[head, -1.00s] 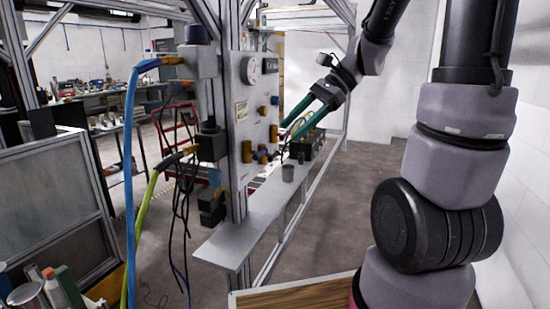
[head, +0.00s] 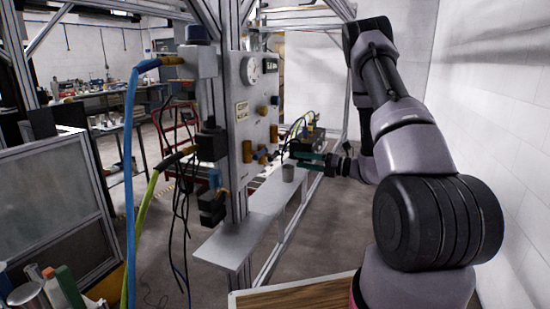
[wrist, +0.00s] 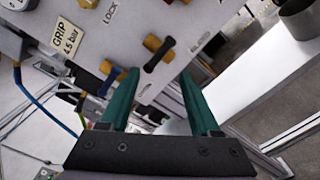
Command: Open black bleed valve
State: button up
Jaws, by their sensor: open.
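The black bleed valve (wrist: 160,53) shows in the wrist view as a black bar handle on a brass body, mounted on the white panel (wrist: 125,32). Its handle lies diagonally, from lower left to upper right. My gripper (wrist: 158,75) has two teal fingers, spread apart and empty. The handle appears just beyond the fingertips, between them in the picture, with no contact visible. In the head view my gripper (head: 296,160) points left toward the panel from the right, above the grey shelf. The black handle is too small to make out there.
A blue-handled valve (wrist: 110,72) sits left of the black one. A grey cup (head: 288,173) stands on the shelf (head: 238,242), close below my gripper. A dark block with cables (head: 308,140) is behind it. Blue and green hoses hang at left. Open floor lies right of the shelf.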

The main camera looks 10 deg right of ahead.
aim_at(275, 155)
jog(key=x, duration=1)
jog(key=shift+w+a, duration=0.15)
jog(key=shift+a, duration=0.05)
